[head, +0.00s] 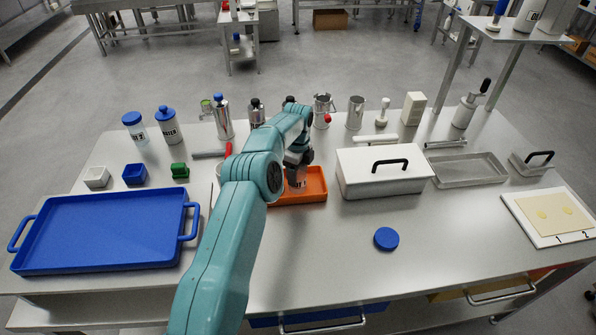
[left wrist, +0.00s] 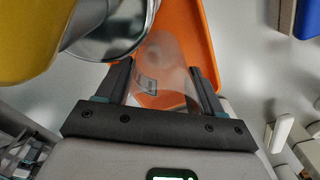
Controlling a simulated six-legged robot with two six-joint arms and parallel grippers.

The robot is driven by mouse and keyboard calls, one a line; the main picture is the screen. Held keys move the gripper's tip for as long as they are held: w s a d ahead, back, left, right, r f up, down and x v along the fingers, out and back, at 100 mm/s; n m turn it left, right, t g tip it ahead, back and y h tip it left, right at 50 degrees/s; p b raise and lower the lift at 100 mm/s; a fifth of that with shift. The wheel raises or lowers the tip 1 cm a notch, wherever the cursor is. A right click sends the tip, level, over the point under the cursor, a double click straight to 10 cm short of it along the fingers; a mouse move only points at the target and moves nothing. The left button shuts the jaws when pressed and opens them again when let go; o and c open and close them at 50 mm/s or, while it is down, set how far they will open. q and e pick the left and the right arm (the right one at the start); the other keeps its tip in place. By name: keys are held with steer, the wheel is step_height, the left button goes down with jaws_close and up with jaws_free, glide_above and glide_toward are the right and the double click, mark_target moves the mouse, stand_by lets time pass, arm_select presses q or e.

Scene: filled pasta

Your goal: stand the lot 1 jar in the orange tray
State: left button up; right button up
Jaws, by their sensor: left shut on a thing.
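My left gripper (head: 299,160) points down over the orange tray (head: 318,198) at the middle of the table. In the left wrist view its two fingers (left wrist: 160,78) are shut on a clear jar (left wrist: 168,60) with a small label, too small to read. The jar shows faintly in the head view (head: 297,180), within the tray's outline. I cannot tell whether its base touches the tray floor (left wrist: 206,45). My forearm hides the tray's left part. A round blue lid (head: 386,238) lies on the table in front. My right gripper is not in view.
A white lidded box (head: 383,182) stands close right of the tray. A large blue tray (head: 105,232) lies at left. Jars, shakers and steel cups (head: 356,113) line the back. A steel vessel (left wrist: 110,35) is close beside the jar. Bare table lies around the blue lid.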

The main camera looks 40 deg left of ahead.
arm_select(q)
steer(key=o, duration=1.1)
steer(key=shift+f, duration=0.15)
steer(key=shift+o, duration=0.2)
steer(key=shift+r+p, duration=0.3)
steer(key=shift+r, duration=0.1)
steer(key=shift+r+b, duration=0.3)
steer(key=shift+b, duration=0.05)
step_height(320, 180, up, 11)
steer(key=p, duration=0.1)
steer(key=shift+p, duration=0.35)
